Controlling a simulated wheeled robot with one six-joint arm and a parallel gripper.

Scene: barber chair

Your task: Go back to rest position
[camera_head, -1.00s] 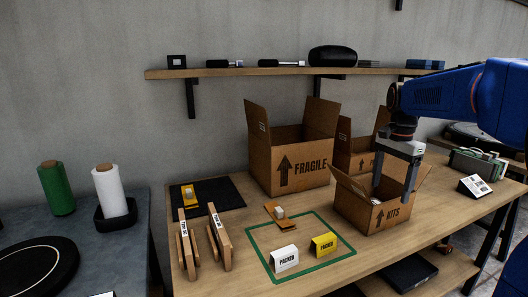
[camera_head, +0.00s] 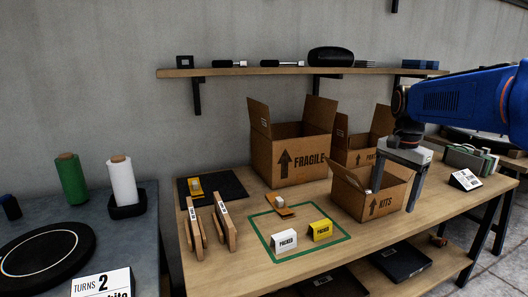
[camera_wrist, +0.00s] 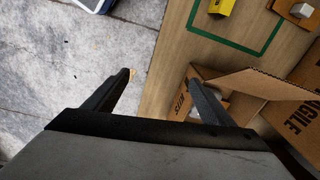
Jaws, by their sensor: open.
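My gripper (camera_head: 393,197) is open and empty at the KITS box (camera_head: 358,203), an open cardboard box on the wooden table. In the head view, one finger shows over the box opening and the other beside its right wall. In the wrist view, my gripper (camera_wrist: 160,76) has its right finger over the KITS box (camera_wrist: 181,104) and its left finger over the floor beyond the table edge. Something white shows inside the box there, mostly hidden. I cannot tell whether a finger touches the box.
The FRAGILE box (camera_head: 283,159) and another open box (camera_head: 357,152) stand behind. A green outlined square (camera_head: 345,238) holds a white PACKED sign (camera_head: 286,242) and a yellow one (camera_head: 320,230). A wall shelf (camera_head: 270,71) runs above. A small sign (camera_head: 465,180) stands at right.

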